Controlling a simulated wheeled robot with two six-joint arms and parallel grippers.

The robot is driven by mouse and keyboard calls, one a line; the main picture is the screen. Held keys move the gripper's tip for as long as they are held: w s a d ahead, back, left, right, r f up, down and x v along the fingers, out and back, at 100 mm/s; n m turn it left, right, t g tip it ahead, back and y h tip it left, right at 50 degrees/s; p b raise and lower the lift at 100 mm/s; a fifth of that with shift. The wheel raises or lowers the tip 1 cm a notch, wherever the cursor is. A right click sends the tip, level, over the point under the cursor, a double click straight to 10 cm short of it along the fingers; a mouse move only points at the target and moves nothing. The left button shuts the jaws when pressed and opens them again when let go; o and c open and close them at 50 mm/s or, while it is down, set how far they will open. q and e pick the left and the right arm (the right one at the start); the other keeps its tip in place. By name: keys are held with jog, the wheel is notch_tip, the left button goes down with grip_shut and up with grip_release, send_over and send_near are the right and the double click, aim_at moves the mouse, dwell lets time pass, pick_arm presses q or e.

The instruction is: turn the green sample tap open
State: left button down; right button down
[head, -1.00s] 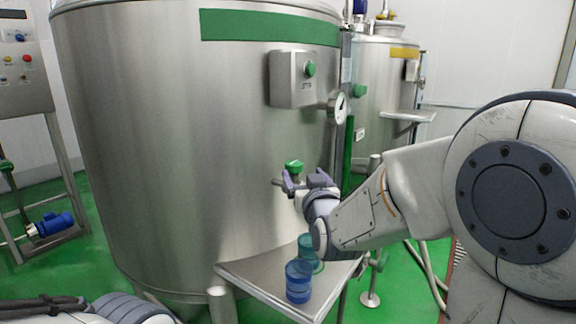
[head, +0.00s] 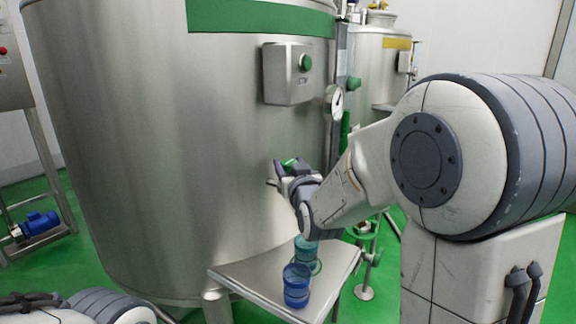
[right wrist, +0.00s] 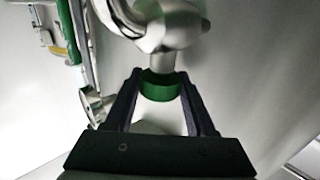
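The green sample tap (head: 289,162) sits on the front of the large steel tank, low on its right side. In the right wrist view its green handle (right wrist: 160,87) lies between my two dark fingertips, below a steel valve body (right wrist: 165,30). My right gripper (head: 290,168) is at the tap and partly hides it. In the right wrist view the gripper (right wrist: 160,88) has a finger against each side of the handle, with no clear gap showing. My left gripper is not visible; only part of my left arm shows at the lower left.
A small steel shelf (head: 240,274) below the tap holds a blue cup (head: 297,287) and a teal cup (head: 306,250). A control box (head: 288,73) and a gauge (head: 334,101) are on the tank (head: 150,150) above. A blue motor (head: 36,225) stands at the far left.

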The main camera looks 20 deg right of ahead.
jog(key=shift+d+n+y, duration=0.15)
jog(key=shift+n+y, duration=0.25)
jog(key=shift+y, duration=0.1)
jog(key=shift+n+y+b, duration=0.3)
jog(key=shift+n+y, duration=0.2)
jog(key=shift+y, duration=0.4)
jog(key=n+y+p, duration=0.1)
jog(key=n+y, duration=0.1)
jog(key=y, duration=0.1)
jog(key=shift+r, duration=0.1)
jog(key=n+g+y+p, duration=0.3)
jog(key=n+y+p, duration=0.1)
jog(key=y, duration=0.1)
jog(key=n+g+y+p, duration=0.4)
jog(key=y, duration=0.2)
jog(key=shift+r+p, duration=0.1)
jog(key=shift+p, duration=0.3)
jog(key=n+g+y+p, duration=0.2)
jog(key=n+g, duration=0.1)
jog(key=shift+g, duration=0.4)
jog(key=shift+n+g+y+p, duration=0.65)
jog(key=shift+n+g, duration=0.85)
jog(key=shift+g, duration=1.1)
jog(key=shift+c, duration=1.1)
grip_release()
jog(key=shift+a, duration=0.2)
